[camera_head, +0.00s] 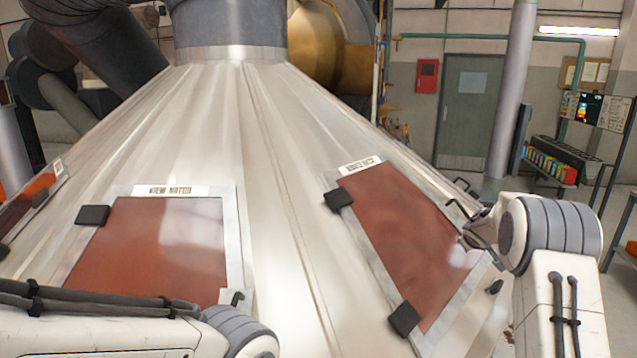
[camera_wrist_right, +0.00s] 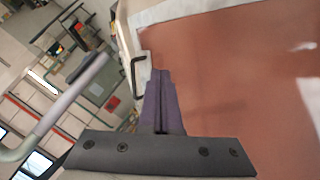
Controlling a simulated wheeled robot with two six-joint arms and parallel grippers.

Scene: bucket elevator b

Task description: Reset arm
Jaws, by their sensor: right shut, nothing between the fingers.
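The right red-brown hatch panel (camera_head: 405,230) is set in a grey frame on the metal cone, with dark hinges on its left side and a dark handle (camera_head: 457,209) on its right. My right arm comes in from the right. Its gripper (camera_head: 476,238) is at the hatch's right edge, partly hidden by the wrist. In the right wrist view the gripper (camera_wrist_right: 160,78) is shut and empty, with its fingertips close to the dark bent handle (camera_wrist_right: 138,76). I cannot tell whether they touch. My left arm crosses the lower left; its gripper is out of view.
A second red-brown hatch (camera_head: 150,250), labelled and closed, sits on the cone (camera_head: 265,180) at left. A green door (camera_head: 468,110) and red wall box (camera_head: 427,76) are far behind. A rack with colourful items (camera_head: 550,165) stands at right. Open floor lies between.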

